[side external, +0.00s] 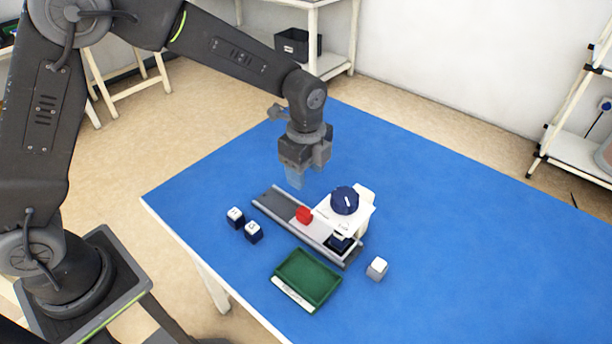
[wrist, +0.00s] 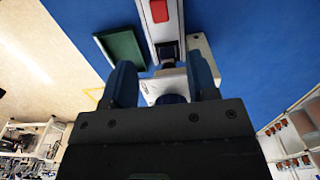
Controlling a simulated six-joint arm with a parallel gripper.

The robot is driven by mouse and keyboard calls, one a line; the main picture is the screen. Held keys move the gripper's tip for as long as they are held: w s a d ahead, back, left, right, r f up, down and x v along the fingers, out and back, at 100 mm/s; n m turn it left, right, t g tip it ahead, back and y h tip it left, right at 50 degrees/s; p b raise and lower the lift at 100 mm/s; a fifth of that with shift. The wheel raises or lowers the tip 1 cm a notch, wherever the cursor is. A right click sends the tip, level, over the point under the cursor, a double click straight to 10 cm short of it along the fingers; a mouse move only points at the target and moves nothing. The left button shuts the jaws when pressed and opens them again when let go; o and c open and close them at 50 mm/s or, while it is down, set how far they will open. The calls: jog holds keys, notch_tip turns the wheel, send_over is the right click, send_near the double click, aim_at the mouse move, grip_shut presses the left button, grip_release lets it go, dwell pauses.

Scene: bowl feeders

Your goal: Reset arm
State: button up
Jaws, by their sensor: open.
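My gripper (side external: 294,178) hangs above the blue table, over the far side of the grey rail, up and left of the white feeder. In the wrist view my gripper (wrist: 162,85) shows two fingers spread apart with nothing held between them. The grey rail (side external: 272,200) lies on the table and carries a red block (side external: 304,215), which also shows in the wrist view (wrist: 159,11). The white feeder (side external: 325,212) with a dark blue knob (side external: 345,200) stands over the rail, and a dark block (side external: 339,243) sits beneath it.
A green tray (side external: 308,278) lies in front of the rail. Two dark blue blocks with white tops, one (side external: 235,217) beside the other (side external: 253,232), stand left of the rail. A white-grey block (side external: 377,268) stands at right. The blue table (side external: 480,240) is clear farther right.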

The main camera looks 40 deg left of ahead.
jog(key=s+a+r+n+t, duration=0.2)
jog(key=s+a+r+n, duration=0.2)
jog(key=s+r+n, duration=0.3)
jog(key=s+a+r+n+t, duration=0.2)
jog(key=s+a+r+n, duration=0.3)
jog(key=s+r, duration=0.25)
jog(key=s+a+r+n+t, duration=0.1)
jog(key=s+n, duration=0.5)
jog(key=s, duration=0.1)
jog(key=shift+s+a+t, duration=0.3)
jog(key=shift+s+a, duration=0.05)
